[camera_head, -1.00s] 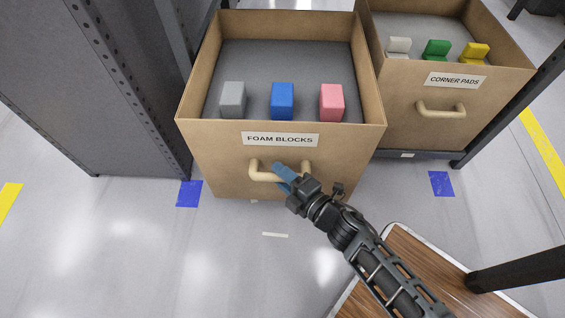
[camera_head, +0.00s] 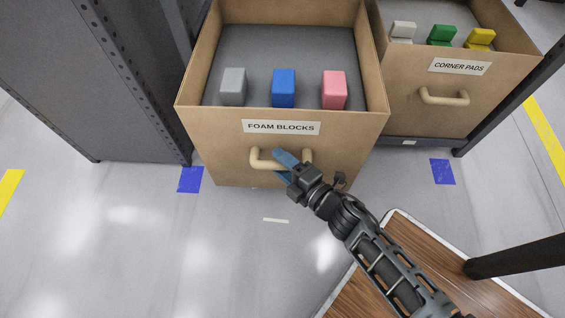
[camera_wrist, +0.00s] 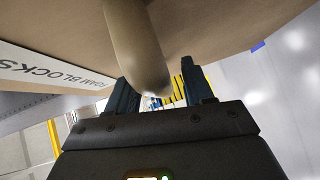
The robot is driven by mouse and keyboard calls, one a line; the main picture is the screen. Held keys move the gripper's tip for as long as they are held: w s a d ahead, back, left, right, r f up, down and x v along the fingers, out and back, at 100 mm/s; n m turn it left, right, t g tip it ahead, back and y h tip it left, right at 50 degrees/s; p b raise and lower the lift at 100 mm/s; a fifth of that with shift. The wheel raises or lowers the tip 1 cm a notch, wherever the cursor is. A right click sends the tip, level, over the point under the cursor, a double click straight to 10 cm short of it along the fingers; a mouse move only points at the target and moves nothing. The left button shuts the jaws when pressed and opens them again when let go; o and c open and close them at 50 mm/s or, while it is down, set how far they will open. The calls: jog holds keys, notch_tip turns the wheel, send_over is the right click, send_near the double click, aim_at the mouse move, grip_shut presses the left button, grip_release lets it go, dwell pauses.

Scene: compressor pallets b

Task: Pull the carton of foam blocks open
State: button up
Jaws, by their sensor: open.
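The foam blocks carton (camera_head: 225,165) is a brown drawer-like box, pulled out, with a "FOAM BLOCKS" label (camera_head: 281,128) on its front. A grey block (camera_head: 233,87), a blue block (camera_head: 284,88) and a pink block (camera_head: 334,90) stand in it near the front wall. Its beige handle (camera_head: 262,160) sits below the label. My gripper (camera_head: 286,162) is at the handle with blue fingers open. In the wrist view the handle (camera_wrist: 138,50) comes down between the two spread fingers (camera_wrist: 158,88). I cannot tell whether either finger touches it.
The corner pads carton (camera_head: 410,100) stands to the right with white, green and yellow pads. A dark metal rack post (camera_head: 130,90) is close on the left. A wooden tabletop (camera_head: 410,262) lies at lower right. The floor in front of the carton is clear.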

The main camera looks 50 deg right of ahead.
jog(key=s+r+p, duration=0.1)
jog(key=s, duration=0.6)
jog(key=shift+s+a+p, duration=0.3)
jog(key=shift+s+a, duration=0.05)
jog(key=shift+a, duration=0.1)
